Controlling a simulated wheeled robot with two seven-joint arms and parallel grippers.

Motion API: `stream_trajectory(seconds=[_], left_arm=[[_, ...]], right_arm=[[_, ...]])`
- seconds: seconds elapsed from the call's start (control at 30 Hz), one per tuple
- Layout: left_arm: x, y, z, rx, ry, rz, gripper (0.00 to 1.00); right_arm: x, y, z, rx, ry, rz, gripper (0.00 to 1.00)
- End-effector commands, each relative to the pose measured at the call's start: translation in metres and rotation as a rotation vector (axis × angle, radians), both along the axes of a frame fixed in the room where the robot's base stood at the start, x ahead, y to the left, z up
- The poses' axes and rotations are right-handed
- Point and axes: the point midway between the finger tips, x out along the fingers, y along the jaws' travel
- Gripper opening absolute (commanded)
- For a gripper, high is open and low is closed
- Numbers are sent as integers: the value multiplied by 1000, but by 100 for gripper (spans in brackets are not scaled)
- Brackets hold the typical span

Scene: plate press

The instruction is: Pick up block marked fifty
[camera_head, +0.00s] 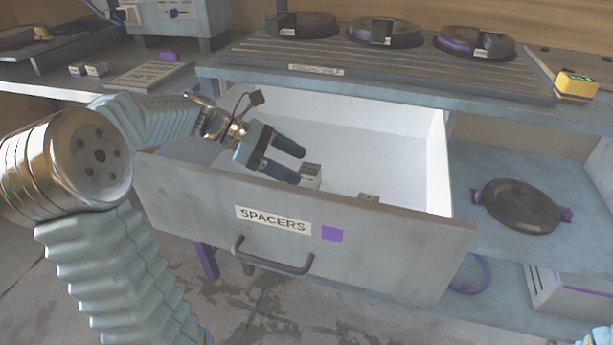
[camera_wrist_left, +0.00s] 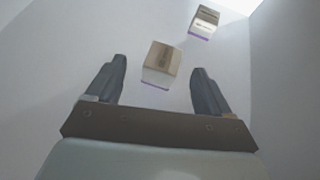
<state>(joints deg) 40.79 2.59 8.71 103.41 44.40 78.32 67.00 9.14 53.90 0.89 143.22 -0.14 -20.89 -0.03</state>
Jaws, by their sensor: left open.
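An open drawer (camera_head: 403,222) labelled SPACERS holds two small grey-beige blocks. The nearer block (camera_head: 311,174) lies just off the fingertips of my left gripper (camera_head: 299,165). In the left wrist view this block (camera_wrist_left: 161,62) sits between the tips of my open left gripper (camera_wrist_left: 159,68), with room on both sides. The other block (camera_head: 368,197) is partly hidden behind the drawer front. It also shows farther off in the left wrist view (camera_wrist_left: 204,21). Both have a purple lower edge there. Their marks are too small to read, so I cannot tell which says fifty.
The drawer's white walls and front panel surround the gripper. Above it is a counter (camera_head: 480,108) with several dark round plates. Two small blocks (camera_head: 88,69) stand at the left. A yellow device (camera_head: 575,86) and a dark disc (camera_head: 522,205) are at right.

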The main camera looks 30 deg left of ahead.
Motion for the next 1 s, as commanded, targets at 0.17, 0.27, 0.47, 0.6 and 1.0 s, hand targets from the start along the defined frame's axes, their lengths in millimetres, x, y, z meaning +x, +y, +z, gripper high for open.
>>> stream_trajectory(seconds=[0.17,0.27,0.47,0.6,1.0], left_arm=[[7,-27,-13,-1,2,-4,81],[11,-35,-18,0,1,-2,81],[13,-39,-19,0,0,-1,81],[13,-39,-19,0,0,-1,70],[13,-39,-19,0,0,-1,10]], right_arm=[[1,-2,-4,-2,-2,-3,43],[1,-2,-5,-3,-3,-3,43],[1,-2,-5,-3,-2,-4,43],[1,-2,-5,-3,-2,-4,43],[2,-2,-5,-3,-2,-4,43]])
